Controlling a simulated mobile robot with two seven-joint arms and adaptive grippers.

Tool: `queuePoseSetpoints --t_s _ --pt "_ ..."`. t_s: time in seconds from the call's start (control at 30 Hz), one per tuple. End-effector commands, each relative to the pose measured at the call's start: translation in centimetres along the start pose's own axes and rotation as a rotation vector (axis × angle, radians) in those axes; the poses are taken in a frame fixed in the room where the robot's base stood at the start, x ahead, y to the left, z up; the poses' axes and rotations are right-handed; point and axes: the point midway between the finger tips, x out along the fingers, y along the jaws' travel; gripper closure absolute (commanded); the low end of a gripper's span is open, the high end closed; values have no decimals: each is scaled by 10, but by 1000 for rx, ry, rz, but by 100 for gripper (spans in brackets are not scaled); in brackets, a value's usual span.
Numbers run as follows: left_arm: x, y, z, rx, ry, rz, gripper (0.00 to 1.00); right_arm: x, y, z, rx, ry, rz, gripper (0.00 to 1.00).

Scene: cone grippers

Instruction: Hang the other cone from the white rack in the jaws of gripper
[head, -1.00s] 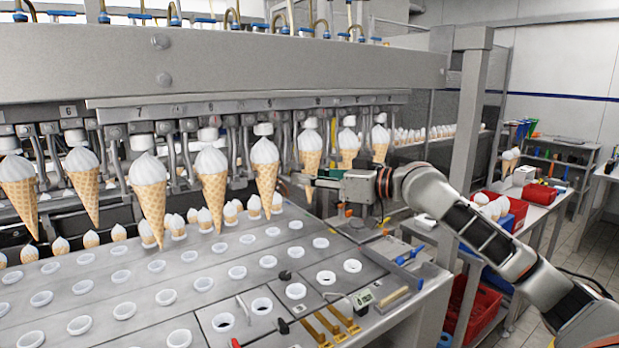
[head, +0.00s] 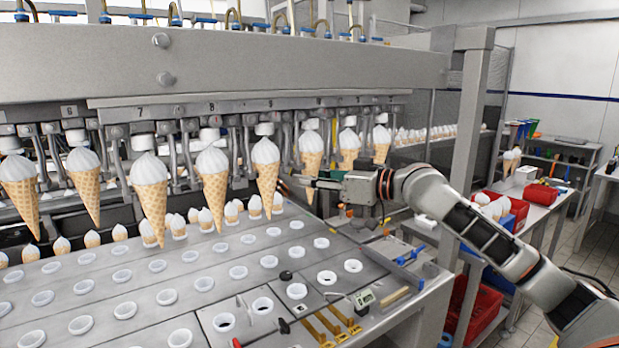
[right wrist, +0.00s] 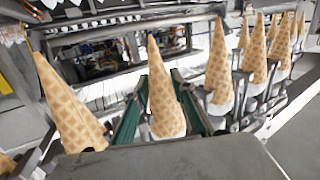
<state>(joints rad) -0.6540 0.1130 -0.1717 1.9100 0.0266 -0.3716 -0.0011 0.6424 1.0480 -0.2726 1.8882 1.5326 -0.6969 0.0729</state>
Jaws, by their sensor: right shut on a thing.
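My right gripper (head: 308,182) reaches in from the right at the row of hanging cones. It is shut on a waffle cone with a white top (head: 311,148). In the right wrist view this cone (right wrist: 162,98) stands between my two green fingers, tip up in that picture. In the head view it hangs tip down, its white top close under the numbered bar (head: 270,102); whether the bar's jaws hold it I cannot tell. Several like cones (head: 266,165) hang left and right of it. My left gripper is not in view.
Below is a steel plate (head: 200,262) with several white-rimmed holes. Tools, including a blue-handled one (head: 410,256), lie at its right edge. A steel post (head: 470,150) stands behind my right arm. Red crates (head: 512,208) with white-topped things stand on a table at right.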

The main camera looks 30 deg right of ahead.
Motion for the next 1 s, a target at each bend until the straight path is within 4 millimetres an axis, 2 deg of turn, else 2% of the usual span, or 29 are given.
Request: queuePoseSetpoints --t_s 0.87,0.9,0.93,1.0 --pt "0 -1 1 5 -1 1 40 0 0 5 -1 1 0 88" --pt "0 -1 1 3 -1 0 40 0 0 5 -1 1 0 65" --pt "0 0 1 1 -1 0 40 0 0 5 0 1 0 57" --pt "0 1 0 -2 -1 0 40 0 0 5 0 1 0 56"
